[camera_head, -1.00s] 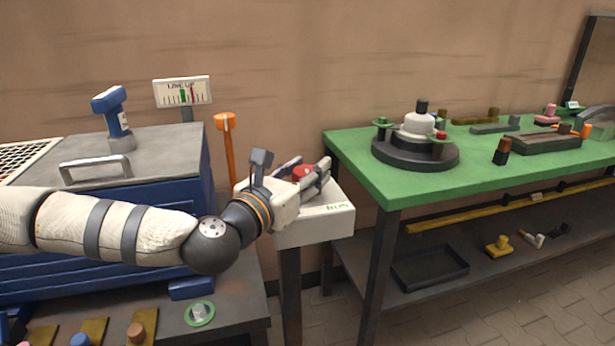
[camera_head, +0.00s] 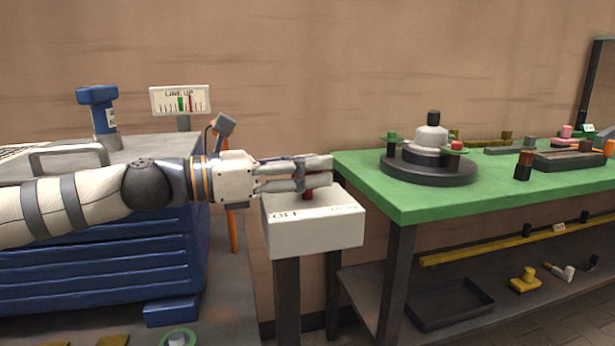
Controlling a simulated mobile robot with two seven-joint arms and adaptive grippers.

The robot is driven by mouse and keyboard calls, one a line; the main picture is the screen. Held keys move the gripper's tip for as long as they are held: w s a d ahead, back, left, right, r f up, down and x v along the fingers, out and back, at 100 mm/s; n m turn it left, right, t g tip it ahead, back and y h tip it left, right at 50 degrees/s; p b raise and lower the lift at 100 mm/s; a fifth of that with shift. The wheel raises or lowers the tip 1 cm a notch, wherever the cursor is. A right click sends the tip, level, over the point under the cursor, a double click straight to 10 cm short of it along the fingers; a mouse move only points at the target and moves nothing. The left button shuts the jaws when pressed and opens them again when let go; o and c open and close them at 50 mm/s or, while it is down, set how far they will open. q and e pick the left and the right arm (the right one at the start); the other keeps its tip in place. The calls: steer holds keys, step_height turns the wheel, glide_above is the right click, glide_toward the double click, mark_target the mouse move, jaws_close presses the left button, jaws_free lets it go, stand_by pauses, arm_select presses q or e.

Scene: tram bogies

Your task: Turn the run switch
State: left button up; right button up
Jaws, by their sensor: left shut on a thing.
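The run switch (camera_head: 309,194) is a small red knob on top of a white box (camera_head: 315,233) on dark legs. The box's front edge reads OFF at its left, with fainter lettering at its right. My left gripper (camera_head: 318,172) reaches in from the left, level, and is shut on the red knob. Its fingers hide most of the knob, so I cannot tell which way the knob points. My right gripper is not in view.
A green table (camera_head: 405,200) with a round dark fixture (camera_head: 430,165) stands close to the right of the box. A blue cabinet (camera_head: 100,260) stands at the left. A LINE UP gauge (camera_head: 180,99) is behind my arm.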

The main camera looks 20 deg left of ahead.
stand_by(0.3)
arm_select(q)
steer(key=o, duration=1.2)
steer(key=v, duration=1.2)
steer(key=shift+w, duration=0.1)
steer(key=shift+r, duration=0.1)
